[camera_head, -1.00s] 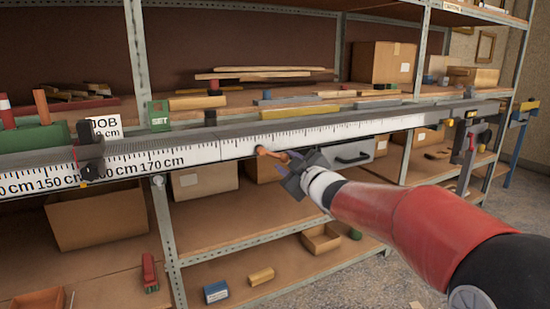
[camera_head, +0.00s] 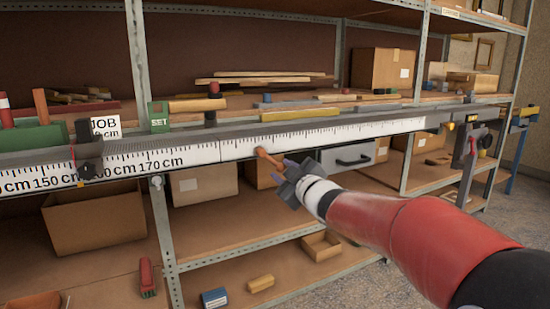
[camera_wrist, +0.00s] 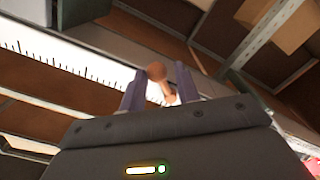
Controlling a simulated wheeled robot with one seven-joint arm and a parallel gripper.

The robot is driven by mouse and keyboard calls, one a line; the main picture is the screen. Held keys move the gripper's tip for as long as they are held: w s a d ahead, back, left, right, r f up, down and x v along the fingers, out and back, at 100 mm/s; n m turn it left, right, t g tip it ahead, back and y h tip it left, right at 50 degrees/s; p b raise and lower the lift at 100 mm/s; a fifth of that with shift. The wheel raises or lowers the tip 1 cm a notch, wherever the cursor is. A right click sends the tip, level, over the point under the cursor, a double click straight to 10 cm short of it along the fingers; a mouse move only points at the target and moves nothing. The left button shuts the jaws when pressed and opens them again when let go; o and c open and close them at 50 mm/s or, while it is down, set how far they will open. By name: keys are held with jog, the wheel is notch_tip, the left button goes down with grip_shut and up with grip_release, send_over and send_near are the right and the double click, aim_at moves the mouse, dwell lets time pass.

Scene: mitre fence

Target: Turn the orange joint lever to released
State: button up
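The orange joint lever (camera_head: 269,157) sits on the front of the white scale rail, right of the 170 cm mark. Its arm slopes down to the right, toward my gripper (camera_head: 284,169). In the wrist view the lever (camera_wrist: 157,73) shows between the two purple fingers of my gripper (camera_wrist: 158,80). The fingers are apart, one on each side of the lever, with a visible gap at the left finger. The right finger is close to the lever's lower part; I cannot tell whether it touches.
The long fence rail (camera_head: 200,152) runs across the shelving. A grey drawer (camera_head: 348,157) is behind my gripper. A shelf upright (camera_head: 163,220) stands left of the lever.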

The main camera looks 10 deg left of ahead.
jog(key=shift+s+a+f+b, duration=0.35)
jog(key=shift+a+f+b, duration=0.2)
jog(key=shift+b, duration=0.4)
jog(key=shift+s+a+f+b, duration=0.3)
jog(key=shift+s+a+b, duration=0.25)
jog(key=shift+b, duration=0.3)
jog(key=shift+w+a, duration=0.1)
jog(key=shift+s+a+f+b, duration=0.1)
jog(key=shift+s+a+b, duration=0.35)
jog(key=shift+a+b, duration=0.25)
jog(key=shift+f, duration=0.1)
